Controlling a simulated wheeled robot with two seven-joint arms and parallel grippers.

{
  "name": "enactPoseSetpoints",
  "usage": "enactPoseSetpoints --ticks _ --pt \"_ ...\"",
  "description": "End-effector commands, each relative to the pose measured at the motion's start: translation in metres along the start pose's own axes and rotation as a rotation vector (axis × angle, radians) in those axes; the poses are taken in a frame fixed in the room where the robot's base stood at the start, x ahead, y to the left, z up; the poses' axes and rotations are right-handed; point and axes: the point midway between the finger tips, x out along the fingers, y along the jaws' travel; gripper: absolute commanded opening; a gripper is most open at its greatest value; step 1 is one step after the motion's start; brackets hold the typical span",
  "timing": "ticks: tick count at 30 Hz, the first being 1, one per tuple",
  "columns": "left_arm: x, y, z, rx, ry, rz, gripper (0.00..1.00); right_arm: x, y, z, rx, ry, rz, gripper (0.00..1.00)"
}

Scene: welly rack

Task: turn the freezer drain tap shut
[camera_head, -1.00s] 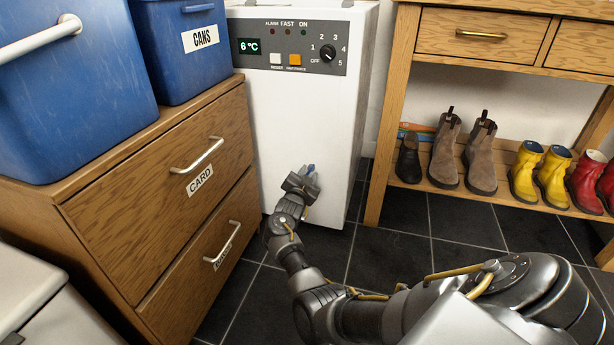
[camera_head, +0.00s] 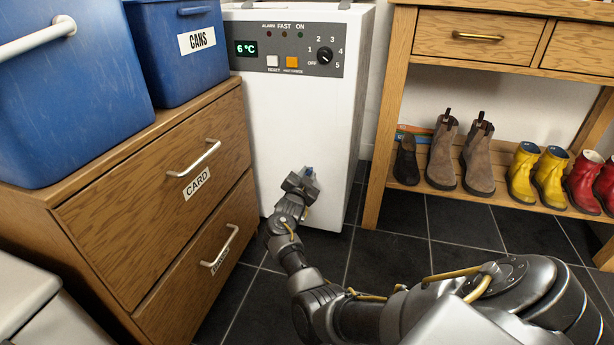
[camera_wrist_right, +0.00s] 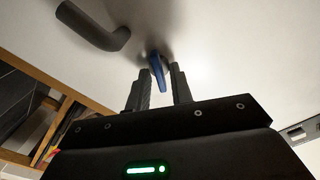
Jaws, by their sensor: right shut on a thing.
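The white freezer (camera_head: 300,120) stands at the back, its panel reading 6 °C. The drain tap (camera_head: 309,171) is low on its front; only a bit of blue shows past my gripper in the head view. In the right wrist view the tap's blue lever (camera_wrist_right: 157,70) sits between the two dark fingers. My right gripper (camera_head: 303,178) is at the tap, shut on the blue lever; the fingers also show in the right wrist view (camera_wrist_right: 161,88). A dark bent pipe (camera_wrist_right: 95,27) comes out of the white front beside the lever. My left gripper is not in view.
A wooden drawer unit (camera_head: 150,200) with blue bins (camera_head: 180,50) stands close at the left of the freezer. A wooden table (camera_head: 375,130) with boots on its low shelf is at the right. Dark tiled floor (camera_head: 400,262) is clear between them.

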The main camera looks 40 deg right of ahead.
Motion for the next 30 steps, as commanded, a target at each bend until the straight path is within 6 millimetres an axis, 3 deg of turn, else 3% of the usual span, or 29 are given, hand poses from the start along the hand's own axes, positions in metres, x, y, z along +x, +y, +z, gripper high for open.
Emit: enactPoseSetpoints --ticks 30 --pt "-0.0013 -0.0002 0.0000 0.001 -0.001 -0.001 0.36 -0.0009 0.0041 0.0033 0.834 -0.002 0.004 0.00"
